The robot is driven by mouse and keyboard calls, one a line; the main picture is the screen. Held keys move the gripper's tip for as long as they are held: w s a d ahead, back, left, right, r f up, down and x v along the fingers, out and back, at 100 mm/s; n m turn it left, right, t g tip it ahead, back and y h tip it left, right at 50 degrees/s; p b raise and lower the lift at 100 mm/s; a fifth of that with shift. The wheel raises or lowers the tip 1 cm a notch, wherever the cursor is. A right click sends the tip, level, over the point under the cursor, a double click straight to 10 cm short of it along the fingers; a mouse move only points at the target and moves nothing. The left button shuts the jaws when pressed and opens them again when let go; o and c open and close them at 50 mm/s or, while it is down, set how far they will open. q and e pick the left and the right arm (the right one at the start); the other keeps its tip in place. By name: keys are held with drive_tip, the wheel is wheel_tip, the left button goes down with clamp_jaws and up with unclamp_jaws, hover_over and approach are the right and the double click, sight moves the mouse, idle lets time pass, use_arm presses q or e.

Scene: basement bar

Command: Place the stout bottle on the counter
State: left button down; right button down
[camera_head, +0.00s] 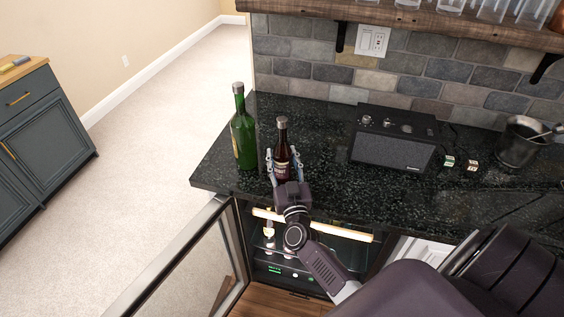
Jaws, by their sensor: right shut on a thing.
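The stout bottle (283,166), dark brown with a pale label and a silver cap, stands upright at the left part of the dark speckled counter (320,185). My right gripper (284,165) reaches it from the front, with its fingers on both sides of the bottle, shut on it. The bottle's base is partly hidden by the gripper, so I cannot tell whether it touches the counter. A taller green bottle (243,135) stands on the counter just left of it, apart from it. My left gripper is not in view.
A black speaker-like box (393,148) and a metal bucket (518,145) stand to the right, with small dice-like blocks between them. A fridge below has its glass door (178,262) open. A wooden shelf (420,19) with glasses hangs above. Clear counter lies right of the stout bottle.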

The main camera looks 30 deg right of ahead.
drive_tip(key=shift+w+d, duration=0.1)
drive_tip(key=c, duration=1.1)
unclamp_jaws()
drive_tip(key=shift+f, duration=0.2)
drive_tip(key=shift+c, duration=0.2)
